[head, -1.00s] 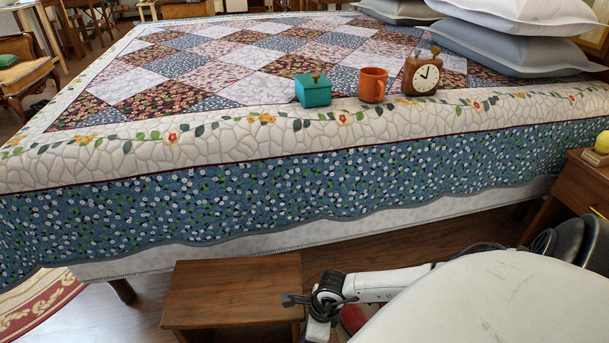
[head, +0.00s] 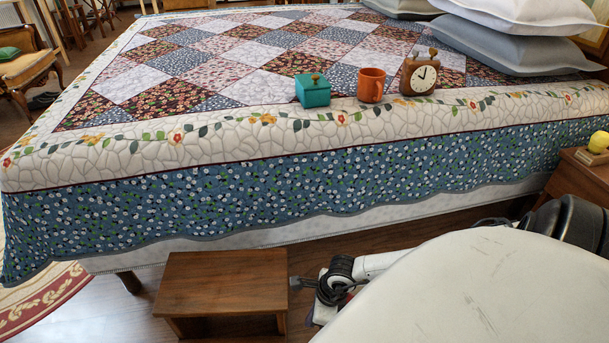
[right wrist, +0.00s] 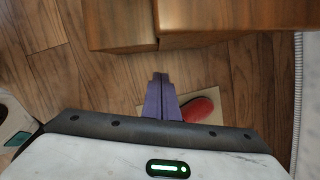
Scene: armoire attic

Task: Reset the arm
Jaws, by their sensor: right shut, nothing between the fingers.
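My right gripper (head: 296,283) is low beside the wooden step stool (head: 225,280), at the stool's right side in the head view. In the right wrist view its fingers (right wrist: 160,80) are together and empty, pointing at the stool's edge (right wrist: 220,20) over the floor. I cannot tell whether they touch the stool. My right arm is low, partly hidden behind the large white part of my own body. My left gripper is not in view.
A large bed with a patchwork quilt (head: 250,195) fills the middle. A teal box (head: 313,92), an orange mug (head: 371,86) and a clock (head: 419,76) stand on it. A wooden nightstand (head: 575,180) is at right. A red object (right wrist: 198,109) lies on the floor near my fingers.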

